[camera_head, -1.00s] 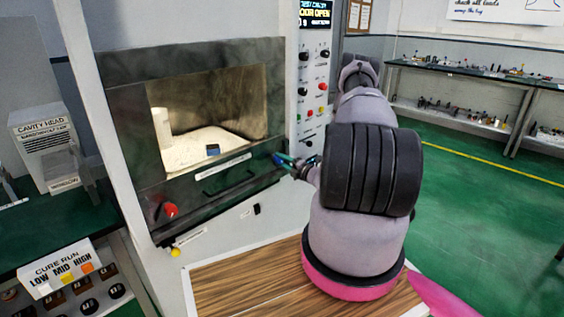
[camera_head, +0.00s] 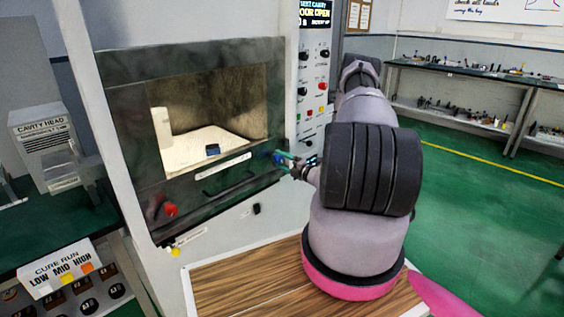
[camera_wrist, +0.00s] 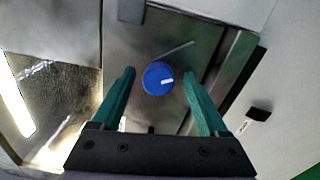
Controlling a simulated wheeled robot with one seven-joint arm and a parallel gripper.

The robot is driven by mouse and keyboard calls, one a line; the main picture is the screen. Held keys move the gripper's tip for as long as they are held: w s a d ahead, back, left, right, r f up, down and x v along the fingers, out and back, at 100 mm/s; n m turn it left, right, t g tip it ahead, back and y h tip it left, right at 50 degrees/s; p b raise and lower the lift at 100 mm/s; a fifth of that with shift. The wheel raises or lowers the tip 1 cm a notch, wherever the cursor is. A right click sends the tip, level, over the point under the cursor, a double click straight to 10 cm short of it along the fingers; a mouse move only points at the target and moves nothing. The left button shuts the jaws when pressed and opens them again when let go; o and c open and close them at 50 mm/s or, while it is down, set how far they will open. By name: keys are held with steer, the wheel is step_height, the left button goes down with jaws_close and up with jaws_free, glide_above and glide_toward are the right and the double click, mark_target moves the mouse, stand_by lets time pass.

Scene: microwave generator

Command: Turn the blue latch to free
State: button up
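The blue latch (camera_wrist: 158,78) is a round blue knob with a white mark pointing right in the wrist view. It sits on the dark metal front of the microwave door (camera_wrist: 142,30). In the head view the latch (camera_head: 279,158) shows small at the right side of the door frame, partly covered by my gripper. My gripper (camera_wrist: 158,80) is open, with one green finger on each side of the knob and a visible gap to both. My gripper also shows in the head view (camera_head: 288,160). Whether the fingers reach around the knob in depth is hard to tell.
A red knob (camera_head: 170,209) is at the door's lower left. A small dark blue block (camera_head: 212,150) lies inside the lit cavity. A control panel (camera_head: 313,85) stands right of the door. A black catch (camera_wrist: 259,113) is on the pale wall. A wooden top (camera_head: 245,287) lies below.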

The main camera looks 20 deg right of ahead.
steer(key=v, duration=1)
steer(key=shift+s, duration=0.4)
steer(key=shift+d, duration=0.1)
